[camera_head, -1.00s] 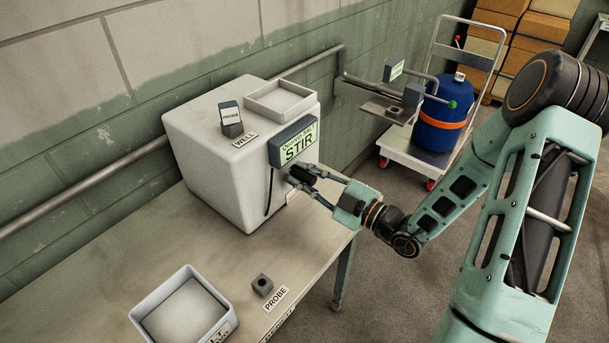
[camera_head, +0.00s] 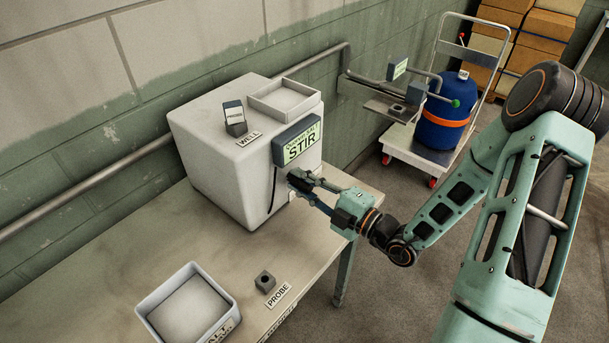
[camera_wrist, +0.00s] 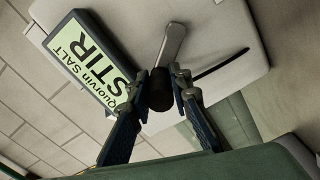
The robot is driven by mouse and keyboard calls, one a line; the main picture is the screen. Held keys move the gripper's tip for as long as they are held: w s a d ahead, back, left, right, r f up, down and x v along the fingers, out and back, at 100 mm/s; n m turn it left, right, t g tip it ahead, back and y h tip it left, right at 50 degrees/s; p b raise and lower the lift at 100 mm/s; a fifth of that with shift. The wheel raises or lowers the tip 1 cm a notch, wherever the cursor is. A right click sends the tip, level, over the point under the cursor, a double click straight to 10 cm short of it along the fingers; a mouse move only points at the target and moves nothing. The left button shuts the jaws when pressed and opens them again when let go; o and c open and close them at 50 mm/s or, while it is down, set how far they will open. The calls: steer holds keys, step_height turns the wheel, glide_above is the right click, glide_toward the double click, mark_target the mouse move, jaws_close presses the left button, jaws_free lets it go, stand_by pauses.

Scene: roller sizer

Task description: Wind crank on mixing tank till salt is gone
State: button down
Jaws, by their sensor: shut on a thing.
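The mixing tank (camera_head: 215,180) is a white box on the table against the wall. A sign on its front (camera_head: 298,142) reads "Quorvin SALT STIR"; it also shows in the wrist view (camera_wrist: 92,62). Below the sign is the crank, with a pale metal arm (camera_wrist: 174,42) and a black knob (camera_wrist: 161,90). My gripper (camera_head: 303,183) is shut on the black knob, with one finger on each side in the wrist view (camera_wrist: 162,92). A dark curved slot (camera_wrist: 222,65) lies beside the crank. The tank's inside and any salt in it are hidden.
An open tray (camera_head: 284,99) and a small device in a holder by the WELL label (camera_head: 235,118) sit on the tank. A cart with a blue drum (camera_head: 440,128) stands behind.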

steer(key=f+n+b, duration=0.1)
steer(key=f+n, duration=0.1)
steer(key=n, duration=0.3)
steer(key=s+f+n+b, duration=0.1)
steer(key=f+n, duration=0.1)
steer(key=n, duration=0.2)
steer(key=a+f+n+b, duration=0.1)
steer(key=f+n+b, duration=0.1)
steer(key=n, duration=0.3)
steer(key=shift+s+a+f+n, duration=0.1)
steer(key=shift+s+f+n, duration=0.15)
steer(key=shift+n, duration=0.05)
steer(key=n, duration=0.1)
steer(key=f+n+b, duration=0.1)
steer(key=shift+w+n, duration=0.2)
steer(key=shift+n, duration=0.2)
steer(key=n+b, duration=0.1)
steer(key=d+f+n+b, duration=0.1)
steer(key=n, duration=0.1)
steer(key=shift+w+f, duration=0.1)
steer(key=shift+w, duration=0.25)
steer(key=shift+w+d+f+n+b, duration=0.1)
steer(key=shift+w+n+b, duration=0.05)
steer(key=shift+n+b, duration=0.3)
steer(key=shift+w+d+f+n+b, duration=0.1)
steer(key=shift+w+n+b, duration=0.1)
steer(key=shift+n, duration=0.35)
steer(key=c, duration=1.8)
jaws_free()
